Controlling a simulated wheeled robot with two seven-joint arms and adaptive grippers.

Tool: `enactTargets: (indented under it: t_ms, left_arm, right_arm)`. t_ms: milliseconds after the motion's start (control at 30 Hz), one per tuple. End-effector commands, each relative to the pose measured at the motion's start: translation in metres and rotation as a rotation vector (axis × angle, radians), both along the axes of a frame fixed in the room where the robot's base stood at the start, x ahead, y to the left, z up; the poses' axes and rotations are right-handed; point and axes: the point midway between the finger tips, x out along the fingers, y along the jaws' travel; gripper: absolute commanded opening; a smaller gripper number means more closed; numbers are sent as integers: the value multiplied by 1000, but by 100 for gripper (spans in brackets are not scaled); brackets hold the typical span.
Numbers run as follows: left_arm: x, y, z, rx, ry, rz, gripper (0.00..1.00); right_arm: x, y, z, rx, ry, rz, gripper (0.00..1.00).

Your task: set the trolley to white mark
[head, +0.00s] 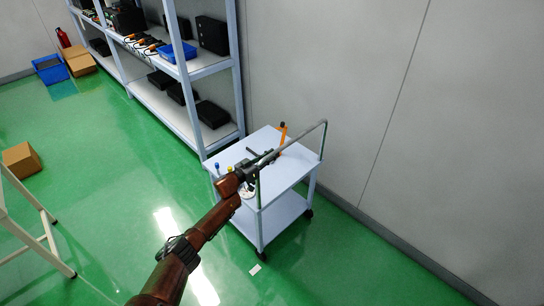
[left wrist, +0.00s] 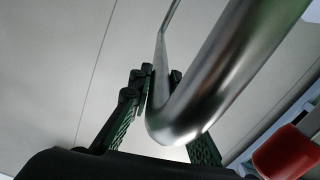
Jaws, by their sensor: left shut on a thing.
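The trolley (head: 278,181) is light blue-grey with two shelves, black wheels and a grey metal push handle. It stands near the wall, right of the shelf rack. My left gripper (head: 267,158) reaches over the trolley and is shut on the handle bar (head: 306,135). In the left wrist view the fingers of my left gripper (left wrist: 170,110) lie either side of the bent metal handle (left wrist: 196,100). The white mark (head: 255,269) is a small patch on the green floor, just in front of the trolley's near wheel. My right gripper is not in view.
An orange-handled tool (head: 282,138) and small items are on the trolley top. A shelf rack (head: 190,75) stands behind left. The wall (head: 400,130) runs along the right. A white frame (head: 35,235) and a cardboard box (head: 21,159) are at left. Green floor is free in front.

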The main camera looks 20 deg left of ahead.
Motion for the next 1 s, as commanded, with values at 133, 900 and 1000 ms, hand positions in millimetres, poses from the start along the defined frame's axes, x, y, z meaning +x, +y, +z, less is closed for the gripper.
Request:
enactTargets:
  t_ms: [133,900,1000]
  left_arm:
    - [2,7,4,-1,-2,13,24]
    - [-37,18,0,1,1,7,34]
    - [-56,24,1,1,1,6,34]
  right_arm:
    - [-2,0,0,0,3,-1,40]
    - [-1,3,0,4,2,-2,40]
    - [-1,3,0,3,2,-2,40]
